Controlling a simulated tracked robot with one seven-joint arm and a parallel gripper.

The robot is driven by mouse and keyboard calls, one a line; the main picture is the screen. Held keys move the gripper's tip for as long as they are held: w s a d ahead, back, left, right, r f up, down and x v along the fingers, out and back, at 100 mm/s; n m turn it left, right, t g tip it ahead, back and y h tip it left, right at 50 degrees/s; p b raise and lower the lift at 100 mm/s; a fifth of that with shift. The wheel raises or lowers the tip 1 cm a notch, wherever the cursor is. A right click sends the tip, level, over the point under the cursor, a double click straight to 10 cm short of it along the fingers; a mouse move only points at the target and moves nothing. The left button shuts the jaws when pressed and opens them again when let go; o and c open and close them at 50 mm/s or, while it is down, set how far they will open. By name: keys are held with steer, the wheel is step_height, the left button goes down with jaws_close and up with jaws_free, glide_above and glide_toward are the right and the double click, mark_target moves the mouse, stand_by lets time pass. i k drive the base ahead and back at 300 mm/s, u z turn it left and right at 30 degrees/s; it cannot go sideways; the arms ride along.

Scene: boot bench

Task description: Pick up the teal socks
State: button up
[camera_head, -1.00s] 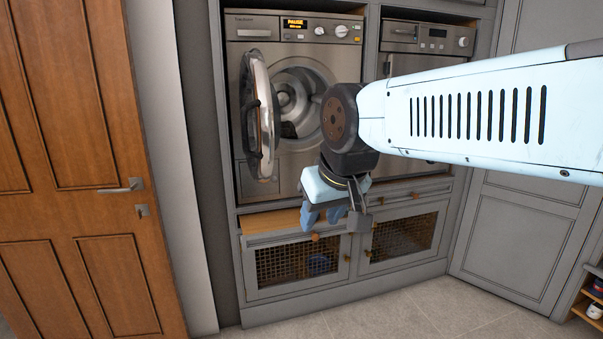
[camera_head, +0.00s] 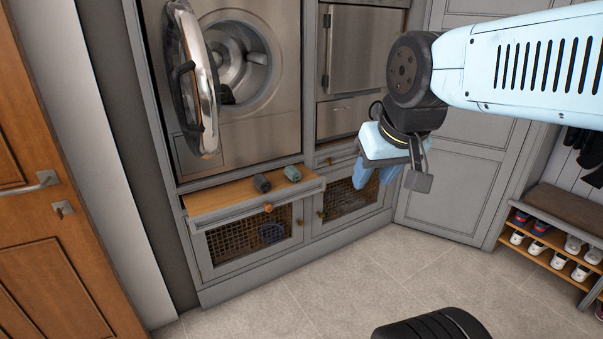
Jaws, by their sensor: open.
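The teal socks (camera_head: 292,173) are a small rolled bundle on the wooden pull-out shelf (camera_head: 225,199) below the washing machine. A dark grey rolled bundle (camera_head: 262,183) lies close by on their left. My gripper (camera_head: 375,176) is to the right of the shelf in the picture, its blue fingers pointing down, open and with nothing seen between them. It is clear of the teal socks, and nothing hides them.
The washing machine's round door (camera_head: 197,80) stands open above the shelf's left part. Mesh-fronted cupboards (camera_head: 240,240) are below. A shoe rack (camera_head: 555,245) stands at the right. The tiled floor (camera_head: 300,295) in front is mostly free.

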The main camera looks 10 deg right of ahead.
mark_target(291, 171)
steer(key=z, duration=0.05)
steer(key=i, duration=1.25)
steer(key=u, duration=0.05)
